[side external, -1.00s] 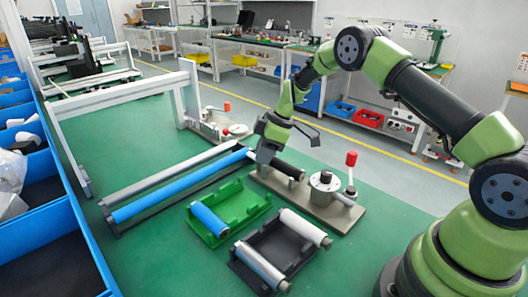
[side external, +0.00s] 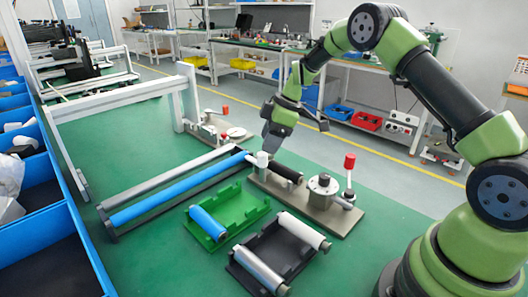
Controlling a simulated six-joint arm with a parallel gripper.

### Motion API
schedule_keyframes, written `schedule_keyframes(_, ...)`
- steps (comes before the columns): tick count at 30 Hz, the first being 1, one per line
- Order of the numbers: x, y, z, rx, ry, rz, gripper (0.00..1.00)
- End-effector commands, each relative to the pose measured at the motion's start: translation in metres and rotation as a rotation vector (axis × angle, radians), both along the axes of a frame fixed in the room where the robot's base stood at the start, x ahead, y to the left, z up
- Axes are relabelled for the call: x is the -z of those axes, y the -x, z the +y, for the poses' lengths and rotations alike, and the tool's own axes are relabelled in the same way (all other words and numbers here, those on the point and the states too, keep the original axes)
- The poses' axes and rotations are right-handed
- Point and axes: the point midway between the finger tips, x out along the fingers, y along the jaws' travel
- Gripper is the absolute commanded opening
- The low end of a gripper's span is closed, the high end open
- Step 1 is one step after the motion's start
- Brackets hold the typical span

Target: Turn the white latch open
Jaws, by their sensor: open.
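A small white upright piece (side external: 261,159), which looks like the white latch, stands at the left end of the grey metal base plate (side external: 315,212), by the end of the blue roller. Whether it is turned open or closed is too small to tell. My gripper (side external: 271,148) points down just above and to the right of the white piece. It looks apart from it, with nothing visible held. The fingertips are small and dark here.
The plate also carries a black roller (side external: 286,172), a round metal fixture (side external: 323,187) and a red-knobbed lever (side external: 349,172). In front are a green tray (side external: 238,214) and a black tray (side external: 270,240) with rollers. A long blue roller (side external: 180,190) lies left.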

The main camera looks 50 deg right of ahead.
Motion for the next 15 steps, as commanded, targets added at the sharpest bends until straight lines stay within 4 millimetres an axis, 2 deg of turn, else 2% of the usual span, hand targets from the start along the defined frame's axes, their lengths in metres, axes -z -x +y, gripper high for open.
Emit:
schedule_keyframes(1,-0.011,0.002,-0.004,0.002,0.002,-0.003,0.54)
schedule_keyframes(6,-0.034,0.009,-0.011,0.001,0.001,-0.002,0.54)
schedule_keyframes(15,-0.044,0.013,-0.013,0.001,0.0,0.002,0.54)
